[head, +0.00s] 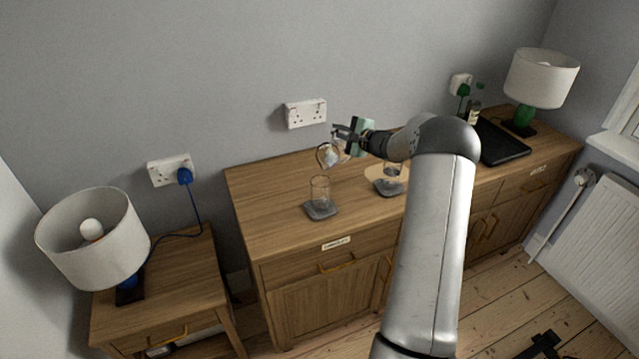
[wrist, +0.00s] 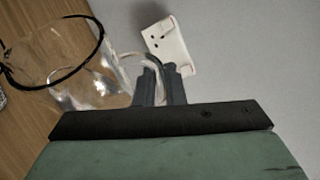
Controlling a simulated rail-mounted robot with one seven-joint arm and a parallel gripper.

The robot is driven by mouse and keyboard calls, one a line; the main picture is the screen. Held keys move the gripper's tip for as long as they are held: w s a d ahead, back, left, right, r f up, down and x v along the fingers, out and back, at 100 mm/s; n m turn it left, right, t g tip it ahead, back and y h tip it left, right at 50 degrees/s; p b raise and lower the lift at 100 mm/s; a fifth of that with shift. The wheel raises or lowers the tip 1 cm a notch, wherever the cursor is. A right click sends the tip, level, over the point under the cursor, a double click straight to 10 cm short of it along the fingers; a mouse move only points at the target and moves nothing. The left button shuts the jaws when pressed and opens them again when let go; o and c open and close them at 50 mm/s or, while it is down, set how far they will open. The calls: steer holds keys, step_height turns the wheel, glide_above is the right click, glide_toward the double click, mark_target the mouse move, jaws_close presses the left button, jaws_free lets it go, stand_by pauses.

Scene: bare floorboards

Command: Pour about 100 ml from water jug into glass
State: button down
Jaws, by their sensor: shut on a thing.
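My gripper (head: 343,134) is above the sideboard and shut on the handle of the clear water jug (head: 330,156). In the wrist view the fingers (wrist: 160,85) close on the jug's pale handle, and the clear jug (wrist: 85,85) with its dark rim lies to their left. The jug is held above the sideboard and looks tilted; its water level is hard to tell. A clear glass (head: 320,188) stands upright on a grey coaster (head: 321,210) below and slightly left of the jug. I cannot make out any water in it.
A second clear glass (head: 392,170) stands on another grey coaster (head: 387,188), right of the first, partly near my arm. A wall socket (head: 305,113) is behind the jug. The sideboard's left end is clear.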

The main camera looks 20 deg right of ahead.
mark_target(337, 131)
steer(key=shift+s+a+r+n+t+b, duration=0.15)
steer(key=shift+s+a+r+n+b, duration=0.1)
steer(key=shift+r+n+b, duration=0.15)
steer(key=shift+s+a+r+n+t+b, duration=0.15)
steer(key=shift+a+r+n+b, duration=0.1)
steer(key=shift+r+n+b, duration=0.1)
stand_by(0.8)
steer(key=shift+s+a+r+n+t+b, duration=0.15)
steer(key=shift+s+a+r+n+b, duration=0.25)
steer(key=shift+b, duration=1.45)
steer(key=shift+s+a+r+n+t+b, duration=0.2)
steer(key=shift+s+a+b, duration=0.35)
steer(key=shift+b, duration=1.3)
steer(key=shift+s+a+r+n+b, duration=0.2)
steer(key=shift+a+n+b, duration=0.3)
steer(key=shift+b, duration=1.55)
